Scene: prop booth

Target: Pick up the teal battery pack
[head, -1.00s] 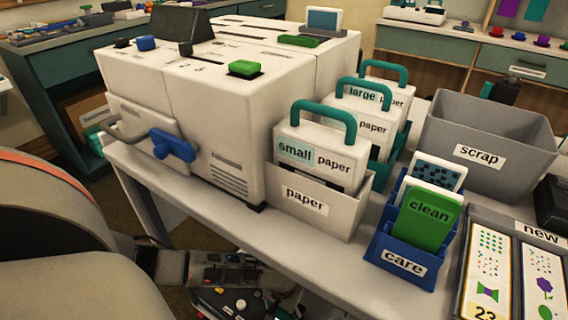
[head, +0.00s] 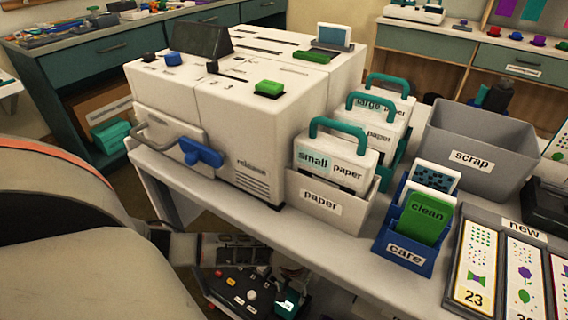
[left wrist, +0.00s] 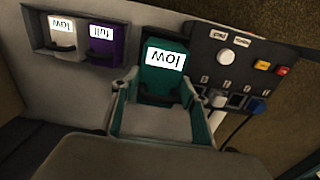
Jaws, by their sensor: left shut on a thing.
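The teal battery pack (left wrist: 165,82) has a white "low" label, upside down in the left wrist view. My left gripper (left wrist: 158,92) has a finger on each side of it and is shut on it. In the head view, a small teal and white part of the pack (head: 288,304) shows low in the picture, beside my left gripper (head: 291,280). The gripper hides most of it there. I cannot tell whether the pack is clear of its place. My right gripper is not in view.
A white "low" pack (left wrist: 64,32) and a purple "full" pack (left wrist: 102,42) sit in a holder beside it. A dark panel (left wrist: 228,62) with a knob, buttons and plugs is on the other side. Above stands a bench (head: 330,245) with a white machine (head: 240,130).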

